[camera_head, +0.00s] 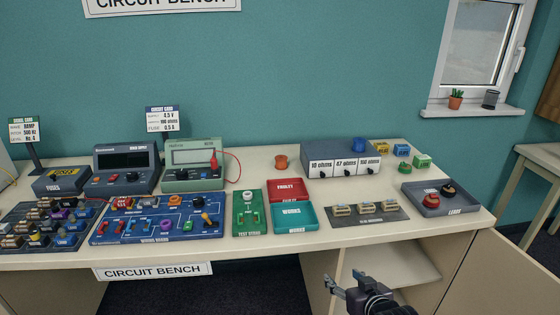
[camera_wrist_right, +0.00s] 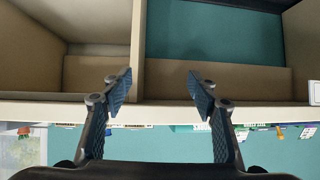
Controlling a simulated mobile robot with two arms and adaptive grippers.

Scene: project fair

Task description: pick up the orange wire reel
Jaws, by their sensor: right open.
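The orange wire reel (camera_head: 281,162) stands on the bench top near its back edge, left of the grey-blue drawer unit and right of the green-grey meter. My right gripper (camera_head: 345,287) is low in front of the bench, below the bench top and well apart from the reel. In the right wrist view its two fingers (camera_wrist_right: 160,88) are spread with nothing between them. I cannot make out the reel in that view. My left gripper is not in view.
Red (camera_head: 288,190) and teal (camera_head: 293,217) trays lie in front of the orange reel. The bench's open shelf (camera_head: 390,262) is near my right gripper.

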